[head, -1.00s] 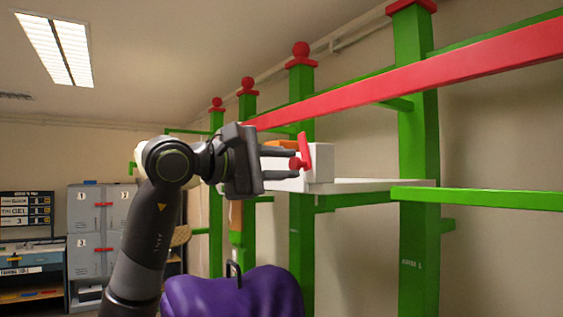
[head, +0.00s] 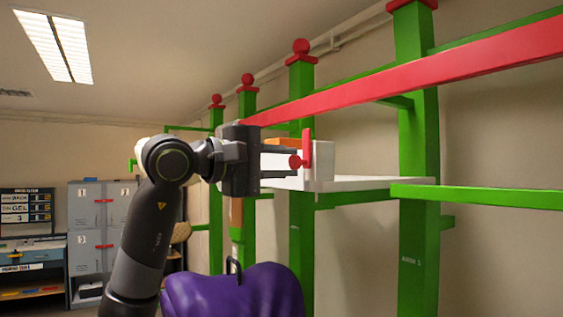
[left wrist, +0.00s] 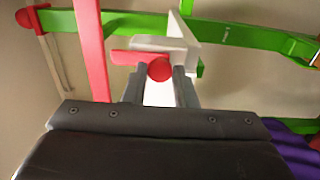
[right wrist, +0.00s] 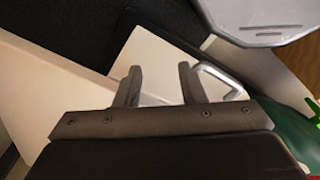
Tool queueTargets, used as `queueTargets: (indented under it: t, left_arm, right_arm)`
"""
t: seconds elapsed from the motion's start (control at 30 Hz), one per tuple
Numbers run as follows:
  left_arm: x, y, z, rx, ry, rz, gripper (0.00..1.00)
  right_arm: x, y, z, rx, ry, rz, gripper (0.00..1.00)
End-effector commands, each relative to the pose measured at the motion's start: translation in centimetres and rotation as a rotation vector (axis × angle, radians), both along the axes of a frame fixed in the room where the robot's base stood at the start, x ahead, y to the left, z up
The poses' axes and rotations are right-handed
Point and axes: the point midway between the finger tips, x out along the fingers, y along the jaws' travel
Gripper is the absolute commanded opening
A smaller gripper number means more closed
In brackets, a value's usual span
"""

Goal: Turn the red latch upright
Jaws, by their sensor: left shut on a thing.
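The red latch (head: 307,148) is on the end of a white box (head: 323,172) and stands upright or nearly so in the head view. Its round red knob (head: 295,161) faces my left gripper (head: 297,163). The two fingers of that gripper are around the knob, one above and one below. In the left wrist view the knob (left wrist: 160,70) sits between the fingertips, with the red latch bar (left wrist: 130,57) beyond it. My right gripper (right wrist: 157,80) shows only in its own wrist view; its fingers are apart with nothing clearly held between them.
The box rests on a white shelf (head: 365,184) on a green rack with posts (head: 417,140). A long red rail (head: 430,75) slopes above it. A purple saddle-like object (head: 245,292) lies below the left arm. A metal handle (right wrist: 222,78) is near the right gripper.

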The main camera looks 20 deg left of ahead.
Motion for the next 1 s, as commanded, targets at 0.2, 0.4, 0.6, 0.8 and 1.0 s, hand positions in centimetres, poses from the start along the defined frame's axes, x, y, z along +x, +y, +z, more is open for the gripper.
queueTargets:
  t: [0.2,0.4,0.6,0.8,1.0]
  left_arm:
    - [0.0,0.0,0.1,-0.003,-0.002,0.002,0.43]
    - [0.0,0.0,0.1,-0.002,-0.001,0.001,0.46]
    - [-0.4,0.4,-0.1,-0.001,-0.002,0.001,0.46]
    - [-2.7,2.2,-0.4,0.0,-0.005,0.005,0.46]
    - [-5.9,4.8,-0.4,0.0,-0.004,0.007,0.46]
  right_arm:
    - [0.0,0.0,0.0,0.0,0.0,0.0,0.36]
    - [0.0,0.0,0.0,0.0,0.0,0.0,0.36]
    - [0.0,-0.1,-0.4,-0.001,0.0,0.0,0.36]
    - [0.0,-0.2,-2.3,-0.002,0.0,0.001,0.36]
    - [0.0,-0.3,-4.4,-0.003,0.0,0.001,0.36]
